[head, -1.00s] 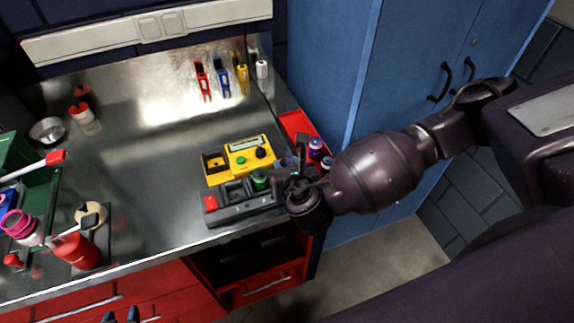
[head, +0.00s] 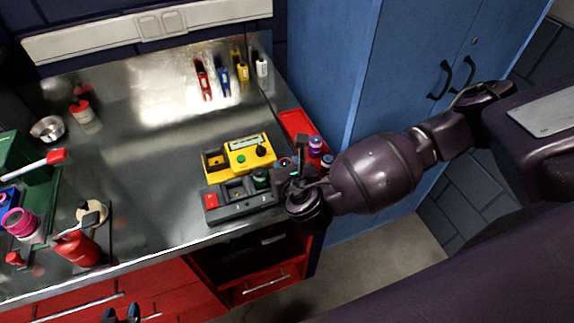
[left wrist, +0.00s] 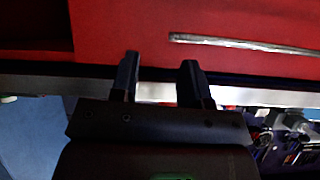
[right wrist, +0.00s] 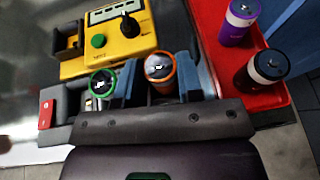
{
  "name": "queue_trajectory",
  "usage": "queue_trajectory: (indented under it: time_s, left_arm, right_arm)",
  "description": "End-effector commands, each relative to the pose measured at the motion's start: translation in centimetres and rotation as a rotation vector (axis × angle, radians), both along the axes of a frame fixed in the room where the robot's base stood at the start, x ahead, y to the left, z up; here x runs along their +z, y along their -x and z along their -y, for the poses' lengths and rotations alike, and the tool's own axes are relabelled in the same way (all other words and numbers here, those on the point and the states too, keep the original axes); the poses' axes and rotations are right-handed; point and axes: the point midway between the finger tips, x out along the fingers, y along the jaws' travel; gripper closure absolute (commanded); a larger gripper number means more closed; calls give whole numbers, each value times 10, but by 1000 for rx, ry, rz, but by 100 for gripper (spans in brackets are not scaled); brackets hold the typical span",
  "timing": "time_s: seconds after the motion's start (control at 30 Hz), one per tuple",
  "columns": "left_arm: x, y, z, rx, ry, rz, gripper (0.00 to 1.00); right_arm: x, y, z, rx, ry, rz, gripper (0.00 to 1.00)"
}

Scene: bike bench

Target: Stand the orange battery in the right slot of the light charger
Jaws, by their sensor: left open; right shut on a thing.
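A green-rimmed battery (right wrist: 102,83) stands in the charger just left of the gripper. In the head view the charger (head: 240,210) lies near the bench's front edge, with my right gripper (head: 293,175) at its right end. My left gripper (left wrist: 158,82) is open and empty, by the red drawers.
A yellow tester (right wrist: 105,45) with a black knob stands right behind the charger. A red tray (right wrist: 277,92) with a purple battery (right wrist: 240,20) and a dark battery (right wrist: 268,67) is at the right. The bench middle (head: 150,170) is clear.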

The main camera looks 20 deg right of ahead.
Motion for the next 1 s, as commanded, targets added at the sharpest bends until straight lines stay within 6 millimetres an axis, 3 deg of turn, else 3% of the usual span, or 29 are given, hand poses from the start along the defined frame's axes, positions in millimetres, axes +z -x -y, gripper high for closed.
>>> queue_trajectory:
  time_s: [0.33, 0.37, 0.4, 0.7, 1.0]
  left_arm:
    - [-2, 0, 0, 0, 0, 1, 57]
    - [-2, 0, 0, 0, 0, 1, 57]
    - [-2, 0, 0, 0, 0, 1, 57]
    - [-1, 0, 0, 0, 0, 1, 57]
    - [14, 0, 0, 0, 0, -2, 57]
  right_arm:
    - [-6, 0, 0, 0, 0, 0, 93]
    - [-5, 0, 0, 0, -1, 1, 62]
    - [-5, 0, 0, 0, 0, 1, 56]
    - [-5, 1, 0, 0, 0, -1, 56]
    - [4, 18, -2, 1, -1, -2, 56]
